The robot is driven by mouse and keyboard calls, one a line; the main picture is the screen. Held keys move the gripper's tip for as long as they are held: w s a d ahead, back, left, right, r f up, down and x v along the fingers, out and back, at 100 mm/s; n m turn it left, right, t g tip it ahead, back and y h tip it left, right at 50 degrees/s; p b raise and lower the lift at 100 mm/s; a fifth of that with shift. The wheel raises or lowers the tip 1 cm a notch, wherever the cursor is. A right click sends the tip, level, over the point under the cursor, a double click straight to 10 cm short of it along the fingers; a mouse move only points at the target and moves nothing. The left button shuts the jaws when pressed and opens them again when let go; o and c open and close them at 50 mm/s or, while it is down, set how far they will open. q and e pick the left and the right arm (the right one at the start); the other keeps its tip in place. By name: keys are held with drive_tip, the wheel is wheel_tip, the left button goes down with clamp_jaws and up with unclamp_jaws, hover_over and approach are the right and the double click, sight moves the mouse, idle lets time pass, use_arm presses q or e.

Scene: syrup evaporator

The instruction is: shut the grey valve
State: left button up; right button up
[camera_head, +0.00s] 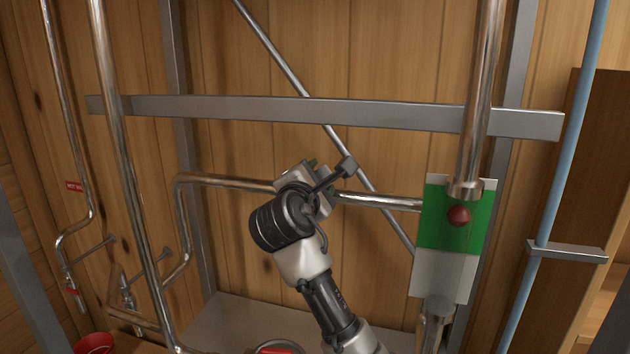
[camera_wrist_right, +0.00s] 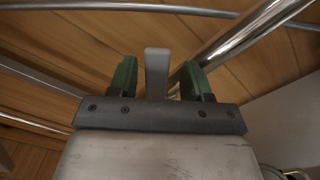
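The grey valve's handle (camera_head: 338,172) is a dark grey bar with a blocky end, on the horizontal steel pipe behind my right gripper. In the right wrist view a grey upright bar (camera_wrist_right: 157,70), which looks like this handle, stands between the two green fingers. My right gripper (camera_head: 314,180) is open around it. It also shows in the right wrist view (camera_wrist_right: 159,80), with a narrow gap on each side of the bar. The valve body is mostly hidden behind the gripper and wrist. My left gripper is not in view.
A grey horizontal rail (camera_head: 290,110) crosses above the gripper. Steel pipes (camera_head: 122,150) and small taps (camera_head: 124,285) are at left. A red container (camera_head: 93,343) sits at lower left.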

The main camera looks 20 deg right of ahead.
drive_tip(key=b+v, duration=0.5)
drive_tip(key=v, duration=0.6)
drive_tip(key=shift+w, duration=0.1)
